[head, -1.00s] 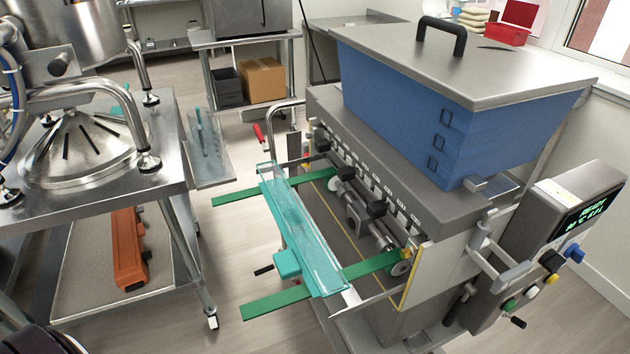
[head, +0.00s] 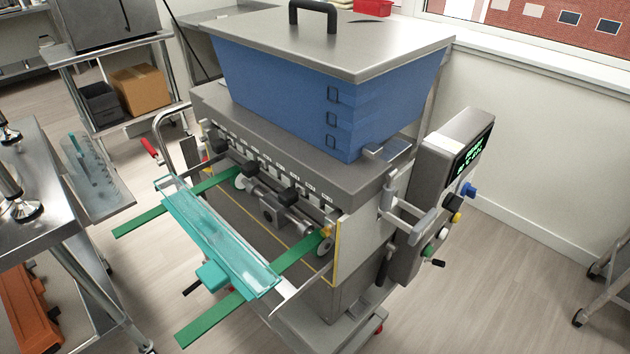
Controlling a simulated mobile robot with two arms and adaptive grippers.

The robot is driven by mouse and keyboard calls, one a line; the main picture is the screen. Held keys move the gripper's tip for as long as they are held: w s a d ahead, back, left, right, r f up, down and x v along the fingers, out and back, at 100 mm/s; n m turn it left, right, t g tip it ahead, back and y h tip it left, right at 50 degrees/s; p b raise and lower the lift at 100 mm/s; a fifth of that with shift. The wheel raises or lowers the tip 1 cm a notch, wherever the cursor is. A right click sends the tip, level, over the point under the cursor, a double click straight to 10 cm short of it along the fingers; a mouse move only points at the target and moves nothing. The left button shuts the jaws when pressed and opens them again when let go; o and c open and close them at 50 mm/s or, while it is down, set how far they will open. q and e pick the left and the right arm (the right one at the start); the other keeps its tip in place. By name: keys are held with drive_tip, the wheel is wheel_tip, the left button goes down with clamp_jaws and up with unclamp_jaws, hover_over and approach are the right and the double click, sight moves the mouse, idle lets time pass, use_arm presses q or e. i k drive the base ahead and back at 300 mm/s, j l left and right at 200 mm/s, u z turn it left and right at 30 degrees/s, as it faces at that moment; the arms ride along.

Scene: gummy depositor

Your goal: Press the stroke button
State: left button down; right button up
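The depositor (head: 285,130) stands in the middle of the head view, with a blue hopper under a grey lid. Its control box (head: 430,195) hangs on the right side, with a lit green display (head: 470,158). Below the display are a blue knob (head: 467,189), a black knob (head: 449,201), a yellow button (head: 456,217), a white button (head: 443,234) and a green button (head: 428,250). Any labels are too small to read, so I cannot tell which is the stroke button. Neither of my grippers is in view.
A clear teal tray (head: 215,235) and green rails (head: 210,318) stick out at the depositor's front left. A steel table (head: 40,190) stands at the left edge. The floor right of the control box (head: 500,290) is clear up to a metal stand (head: 605,285).

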sight(428, 251)
drive_tip(key=u, duration=0.45)
drive_tip(key=l+u, duration=0.3)
drive_tip(key=l, duration=0.3)
drive_tip(key=k+l+u, duration=0.1)
drive_tip(key=l+u, duration=0.25)
drive_tip(key=l, duration=0.2)
drive_tip(key=k+l+u, duration=0.15)
drive_tip(key=l+u, duration=0.15)
drive_tip(key=l, duration=0.25)
